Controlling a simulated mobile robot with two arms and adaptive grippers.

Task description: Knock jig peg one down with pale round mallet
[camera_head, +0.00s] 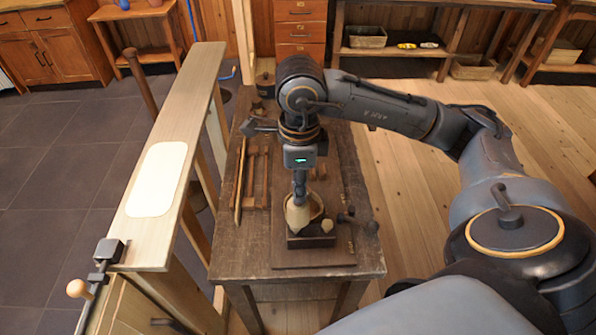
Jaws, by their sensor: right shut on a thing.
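My right gripper (300,188) points down over the wooden workbench (240,263) and is shut on the pale round mallet (296,217). The mallet's pale head shows below the fingers, and its handle is mostly hidden. A dark block (312,241), which looks like the jig, sits directly below on a brown board. A small pale knob (327,226), perhaps a jig peg, shows at the block's top right. I cannot tell whether the mallet touches the block or a peg. My left gripper is not in view.
Dark tools with round knobs (372,227) lie right of the block. Wooden racks and sticks (257,176) lie on the bench's left side. A tall pale plank with a white panel (157,180) stands to the left. The bench's front left is clear.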

